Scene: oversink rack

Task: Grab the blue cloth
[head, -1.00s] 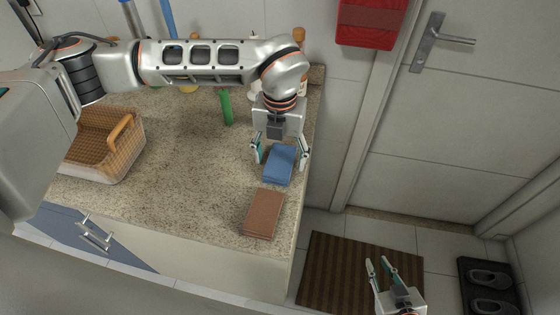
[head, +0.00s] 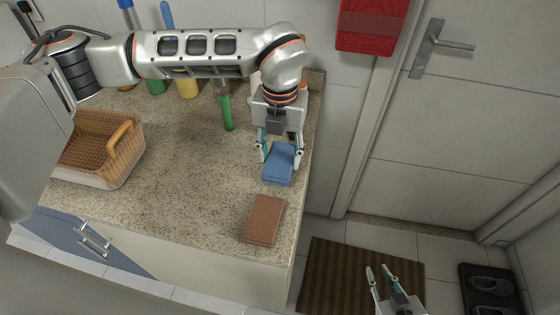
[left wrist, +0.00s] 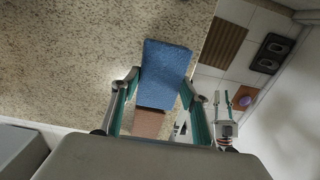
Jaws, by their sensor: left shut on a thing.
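The blue cloth (head: 279,164) is a folded rectangle at the right end of the speckled counter. My left gripper (head: 281,156) is shut on the cloth, with a finger at each side of it. The left wrist view shows the cloth (left wrist: 166,70) between the two fingers (left wrist: 158,95). I cannot tell whether the cloth is lifted off the counter. My right gripper (head: 383,276) is open and empty, low over the floor by the striped mat.
A brown folded cloth (head: 264,220) lies in front of the blue one. A wicker basket (head: 125,155) stands at the left. A green upright item (head: 227,113) and bottles are behind. The counter's right edge is close; the striped mat (head: 335,275) lies on the floor.

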